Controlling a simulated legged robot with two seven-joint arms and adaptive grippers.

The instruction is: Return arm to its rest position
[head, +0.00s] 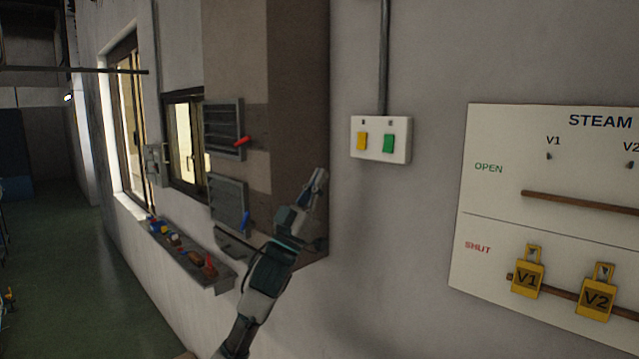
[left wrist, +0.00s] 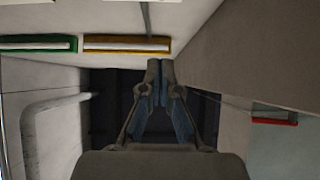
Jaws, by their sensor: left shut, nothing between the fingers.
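My left arm rises from the bottom of the head view, and its gripper (head: 317,182) points up in front of the wall column. The gripper is shut and empty. In the left wrist view its two fingers (left wrist: 160,72) meet at the tips with nothing between them. In the head view it is left of and below the white switch box (head: 400,153), apart from it in the picture. My right gripper is not in view.
The white STEAM board (head: 490,215) hangs at right, with yellow tags V1 (head: 528,279) and V2 (head: 597,301) on its SHUT rail. Louvred panels with a red handle (head: 243,141) and a blue handle (head: 246,221) are on the column. A ledge (head: 215,283) holds several small items.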

